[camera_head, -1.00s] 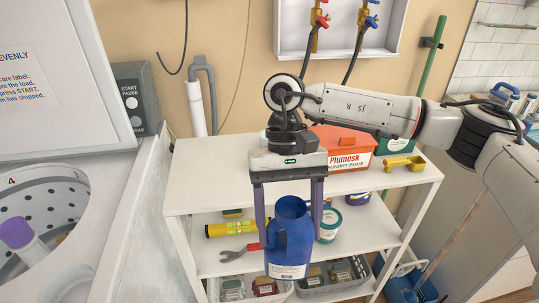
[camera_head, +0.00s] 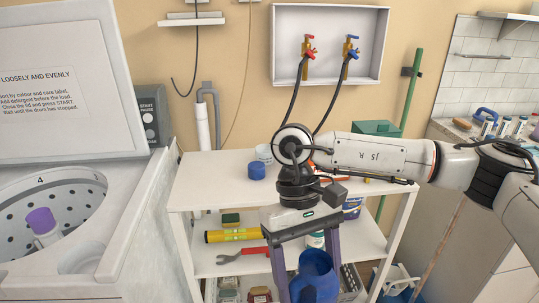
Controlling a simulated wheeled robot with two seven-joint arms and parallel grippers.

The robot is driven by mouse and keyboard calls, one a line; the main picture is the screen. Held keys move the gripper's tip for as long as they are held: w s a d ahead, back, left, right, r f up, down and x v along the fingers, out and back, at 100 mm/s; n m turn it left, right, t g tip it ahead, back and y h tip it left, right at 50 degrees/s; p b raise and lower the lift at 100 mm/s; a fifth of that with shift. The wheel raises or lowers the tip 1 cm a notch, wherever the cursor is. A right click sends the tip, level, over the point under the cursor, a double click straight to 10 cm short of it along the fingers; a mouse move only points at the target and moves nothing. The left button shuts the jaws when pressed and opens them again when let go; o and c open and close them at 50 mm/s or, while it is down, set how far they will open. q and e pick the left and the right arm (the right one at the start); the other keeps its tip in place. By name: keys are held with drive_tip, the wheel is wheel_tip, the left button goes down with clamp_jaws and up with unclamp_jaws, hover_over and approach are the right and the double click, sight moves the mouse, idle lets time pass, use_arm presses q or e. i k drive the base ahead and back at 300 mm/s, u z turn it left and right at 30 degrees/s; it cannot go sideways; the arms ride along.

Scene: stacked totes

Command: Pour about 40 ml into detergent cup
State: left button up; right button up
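My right gripper (camera_head: 308,272) points down at the bottom centre, its purple fingers on either side of a blue jug (camera_head: 317,279). It is shut on the jug, which is held in front of the white shelf unit. The jug's open mouth faces up; its lower part is cut off by the frame. A small round blue cup or cap (camera_head: 256,171) stands on the top shelf, left of my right arm; I cannot tell if it is the detergent cup. My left gripper is not in view.
The white shelf unit (camera_head: 208,182) has free room at its top left. The open washer (camera_head: 110,228) stands at left, with a purple-topped agitator (camera_head: 41,220). Red and blue taps are above.

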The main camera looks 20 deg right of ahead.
sight(265, 155)
drive_tip(key=u, duration=3.5)
drive_tip(key=k, duration=2.05)
drive_tip(key=z, duration=1.95)
